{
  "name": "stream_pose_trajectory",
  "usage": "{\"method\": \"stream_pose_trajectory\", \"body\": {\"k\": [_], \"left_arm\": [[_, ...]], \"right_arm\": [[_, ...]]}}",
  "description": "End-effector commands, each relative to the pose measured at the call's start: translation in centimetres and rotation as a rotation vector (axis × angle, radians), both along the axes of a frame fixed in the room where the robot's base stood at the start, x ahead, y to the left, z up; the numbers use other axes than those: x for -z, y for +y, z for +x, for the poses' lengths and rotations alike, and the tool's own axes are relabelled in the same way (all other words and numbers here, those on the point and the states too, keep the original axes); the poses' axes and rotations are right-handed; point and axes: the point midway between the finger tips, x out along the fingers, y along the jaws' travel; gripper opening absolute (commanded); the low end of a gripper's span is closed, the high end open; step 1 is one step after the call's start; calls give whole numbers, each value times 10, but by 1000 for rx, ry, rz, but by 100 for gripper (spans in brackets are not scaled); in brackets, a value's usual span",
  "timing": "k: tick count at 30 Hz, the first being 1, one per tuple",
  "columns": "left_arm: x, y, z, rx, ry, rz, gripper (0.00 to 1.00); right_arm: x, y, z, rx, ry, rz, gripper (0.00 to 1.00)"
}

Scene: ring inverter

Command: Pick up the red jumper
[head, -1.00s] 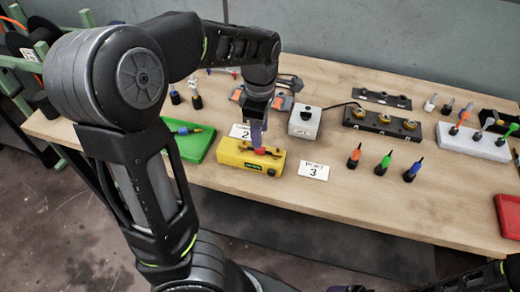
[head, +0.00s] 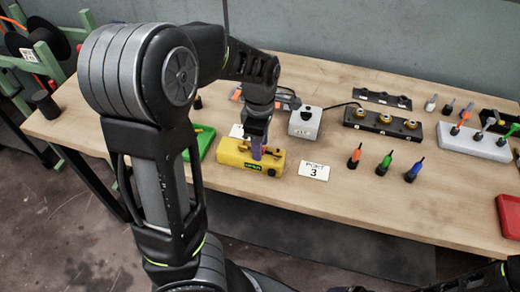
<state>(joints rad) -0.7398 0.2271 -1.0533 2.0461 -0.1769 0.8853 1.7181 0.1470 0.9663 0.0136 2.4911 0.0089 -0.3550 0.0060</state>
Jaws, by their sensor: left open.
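A yellow box (head: 233,158) with a dark label and a black knob sits near the front of the table. My left gripper (head: 257,154) points down over the top of this box, with its fingers low at the middle. It is open. The red jumper is hidden or nearly hidden behind the fingers, and I cannot tell whether they touch it. Small orange-brown parts show on the box top on both sides of the fingers. My right gripper is not in view.
A green tray (head: 203,139) lies left of the box, partly behind my left arm. A "3" card (head: 314,171) lies to its right. A grey box with a black knob (head: 305,122) stands behind. Orange, green and blue-handled tools (head: 385,163) stand further right. A red tray (head: 510,215) is at the right edge.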

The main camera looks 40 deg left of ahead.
Motion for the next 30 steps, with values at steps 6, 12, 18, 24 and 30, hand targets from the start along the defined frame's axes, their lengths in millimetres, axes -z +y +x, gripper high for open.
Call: {"method": "stream_pose_trajectory", "body": {"k": [6,12,18,24,30], "left_arm": [[0,0,0,0,0,0,38],[0,0,0,0,0,0,21],[0,0,0,0,0,0,5],[0,0,0,0,0,0,0],[0,0,0,0,0,0,0]], "right_arm": [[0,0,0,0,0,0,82],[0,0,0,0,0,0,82],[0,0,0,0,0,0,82],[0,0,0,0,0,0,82],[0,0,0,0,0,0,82]]}}
